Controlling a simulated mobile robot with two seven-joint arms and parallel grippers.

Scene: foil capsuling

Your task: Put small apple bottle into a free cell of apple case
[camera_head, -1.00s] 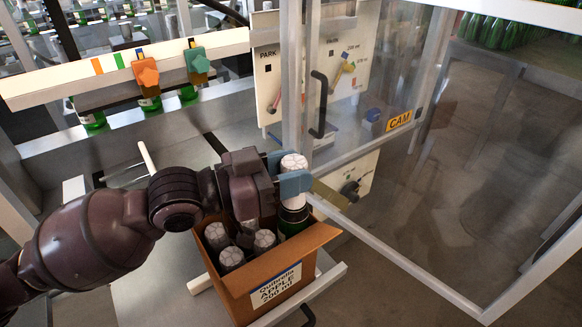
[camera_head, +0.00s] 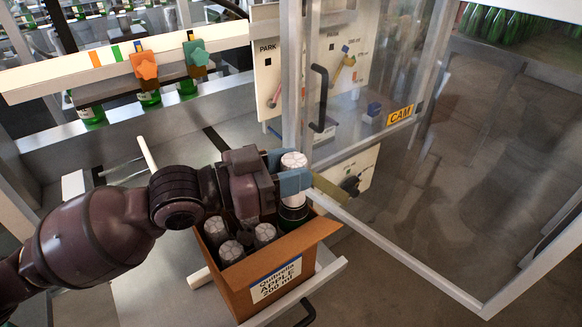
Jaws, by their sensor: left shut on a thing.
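The small apple bottle (camera_head: 293,194) is upright, with a white foil-capped top and a dark green body. My left gripper (camera_head: 288,175) is shut on it near its top. The bottle is over the right back part of the apple case (camera_head: 236,294), and its lower end is hidden behind the case wall. The case is an open brown carton labelled "APPLE 200 ml". Several white-capped bottles (camera_head: 231,252) stand in its left and front cells. My gripper and wrist hide part of the case's back. My right gripper is not in view.
A framed clear guard door (camera_head: 380,160) with a black handle (camera_head: 319,98) stands right behind the case. Green bottles (camera_head: 148,98) stand under a rail with orange and teal knobs at the upper left. Floor at the right is clear.

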